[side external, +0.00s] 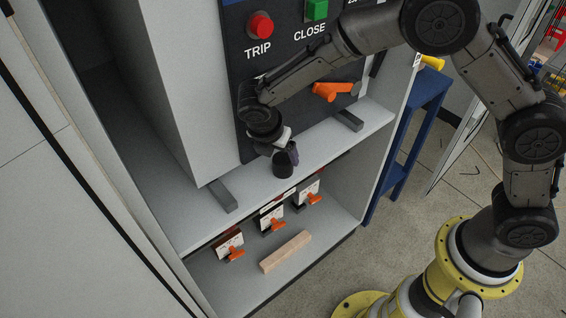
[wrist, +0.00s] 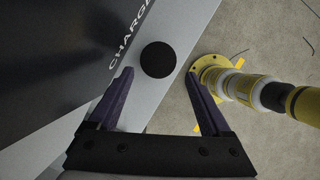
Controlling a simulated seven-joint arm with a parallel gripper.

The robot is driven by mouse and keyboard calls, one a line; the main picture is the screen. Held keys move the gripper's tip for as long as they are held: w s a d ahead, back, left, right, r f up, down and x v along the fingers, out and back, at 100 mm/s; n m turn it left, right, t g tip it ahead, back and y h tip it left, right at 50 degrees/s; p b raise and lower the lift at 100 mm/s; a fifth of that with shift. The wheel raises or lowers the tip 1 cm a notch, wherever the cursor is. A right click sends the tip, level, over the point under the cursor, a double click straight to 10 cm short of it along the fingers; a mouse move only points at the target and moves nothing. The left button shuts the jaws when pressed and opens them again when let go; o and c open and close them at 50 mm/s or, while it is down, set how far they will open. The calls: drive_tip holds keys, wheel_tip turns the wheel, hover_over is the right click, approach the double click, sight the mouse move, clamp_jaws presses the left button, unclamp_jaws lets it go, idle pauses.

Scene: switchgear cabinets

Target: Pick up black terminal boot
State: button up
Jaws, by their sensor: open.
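The black terminal boot (wrist: 157,60) shows in the wrist view as a dark round top, just ahead of and between my fingertips. In the side view the boot (side external: 282,166) stands upright as a short dark cylinder on the grey upper shelf. My gripper (wrist: 159,75) is open, with one dark purple finger on each side of the boot's line and a gap to both. In the side view my gripper (side external: 287,151) is right at the boot's top, and its fingers partly overlap the boot. I cannot tell there whether they touch.
Behind the shelf (side external: 235,180) rises a dark panel with a red TRIP button (side external: 260,25), a green CLOSE button (side external: 317,9) and an orange handle (side external: 331,91). Grey bars (side external: 222,195) (side external: 348,120) lie on either side. Below are orange-levered switches (side external: 272,220) and a wooden block (side external: 285,251).

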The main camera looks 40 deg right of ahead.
sight(281, 160)
drive_tip(key=shift+x, duration=3.25)
drive_tip(key=shift+w, duration=0.15)
drive_tip(key=c, duration=1.1)
